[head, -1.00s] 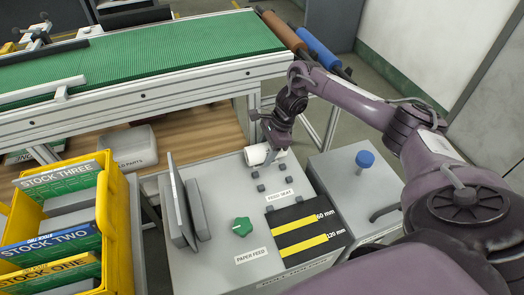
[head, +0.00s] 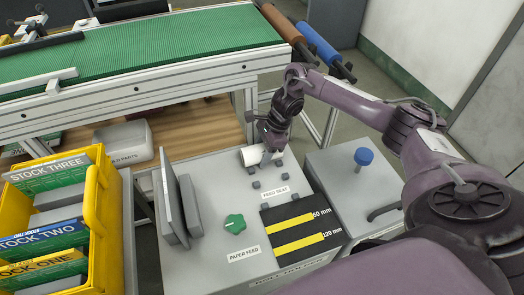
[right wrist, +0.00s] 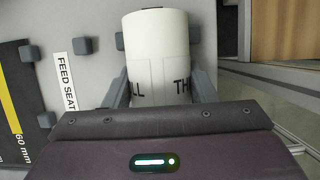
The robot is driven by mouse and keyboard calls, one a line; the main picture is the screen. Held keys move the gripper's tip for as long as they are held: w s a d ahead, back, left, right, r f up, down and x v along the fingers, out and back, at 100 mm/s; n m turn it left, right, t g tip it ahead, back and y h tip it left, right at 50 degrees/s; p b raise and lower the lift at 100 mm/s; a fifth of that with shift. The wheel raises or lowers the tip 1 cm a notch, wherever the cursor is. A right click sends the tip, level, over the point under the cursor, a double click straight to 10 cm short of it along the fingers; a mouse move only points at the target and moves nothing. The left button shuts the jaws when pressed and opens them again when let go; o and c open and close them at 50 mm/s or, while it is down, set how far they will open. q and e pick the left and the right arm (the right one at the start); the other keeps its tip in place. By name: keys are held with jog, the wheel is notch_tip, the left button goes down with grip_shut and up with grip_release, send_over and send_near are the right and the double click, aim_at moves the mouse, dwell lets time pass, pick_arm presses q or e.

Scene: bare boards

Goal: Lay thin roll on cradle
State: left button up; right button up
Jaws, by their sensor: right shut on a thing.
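The thin roll (head: 252,156) is a short white cylinder at the back of the grey machine top. In the right wrist view the roll (right wrist: 157,45) carries partly hidden black lettering. My right gripper (right wrist: 162,90) is shut on it, one finger on each side. In the head view the right gripper (head: 270,150) comes down on it from above. Small dark blocks (head: 256,184) stand around the FEED SEAT label (head: 275,192), close to the roll. No part is labelled cradle. I cannot tell whether the roll touches the machine top or the blocks. My left gripper is out of view.
A green knob (head: 235,223), upright grey plates (head: 181,208) and a black panel with yellow bars (head: 298,232) are on the machine top. A yellow rack (head: 97,200) stands left. A green conveyor (head: 150,52) runs behind. A blue knob (head: 365,157) stands right.

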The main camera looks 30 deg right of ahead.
jog(key=o, duration=1.2)
jog(key=v, duration=0.8)
jog(key=shift+f, duration=0.1)
